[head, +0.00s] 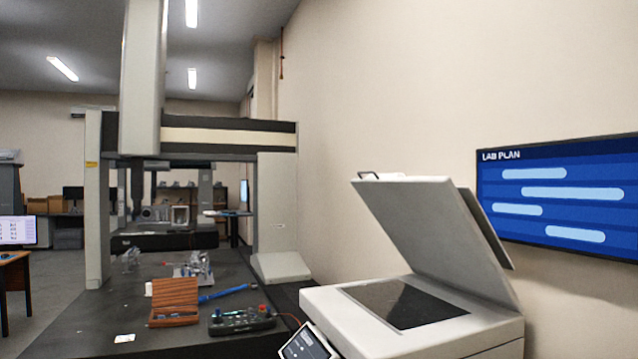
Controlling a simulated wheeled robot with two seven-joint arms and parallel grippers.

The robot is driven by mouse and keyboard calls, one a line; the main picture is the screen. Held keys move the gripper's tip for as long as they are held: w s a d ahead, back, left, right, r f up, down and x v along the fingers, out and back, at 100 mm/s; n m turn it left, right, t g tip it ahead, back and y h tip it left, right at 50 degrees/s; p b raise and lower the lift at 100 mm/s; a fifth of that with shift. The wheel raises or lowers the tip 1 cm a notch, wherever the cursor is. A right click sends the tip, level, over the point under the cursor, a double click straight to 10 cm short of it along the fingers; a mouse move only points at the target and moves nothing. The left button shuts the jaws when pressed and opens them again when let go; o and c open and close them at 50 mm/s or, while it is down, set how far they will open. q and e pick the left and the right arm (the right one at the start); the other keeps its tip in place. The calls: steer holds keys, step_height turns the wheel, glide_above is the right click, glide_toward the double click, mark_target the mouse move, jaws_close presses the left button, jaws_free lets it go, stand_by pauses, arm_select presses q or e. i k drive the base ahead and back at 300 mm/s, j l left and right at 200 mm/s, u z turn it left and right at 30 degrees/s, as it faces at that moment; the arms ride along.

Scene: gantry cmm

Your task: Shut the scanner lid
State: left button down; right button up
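The scanner (345,319) is a white box at the lower right with a dark glass bed (405,303) showing on top. Its lid (425,225) stands open, tilted up and leaning back to the left over the bed from its hinge at the right. A small control panel (305,344) is on the scanner's front left corner. Neither of my grippers is in view.
A gantry measuring machine (275,210) stands left of the scanner on a dark table (90,315). On it are an orange-brown box (175,300), a control box (242,320) and a blue tool (228,292). A wall screen (560,195) hangs behind the lid at right.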

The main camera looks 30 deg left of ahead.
mark_target(440, 227)
steer(key=u, duration=0.7)
steer(key=i, duration=0.4)
steer(key=i+z, duration=0.5)
steer(key=i+j+z, duration=0.35)
steer(key=i+z, duration=0.15)
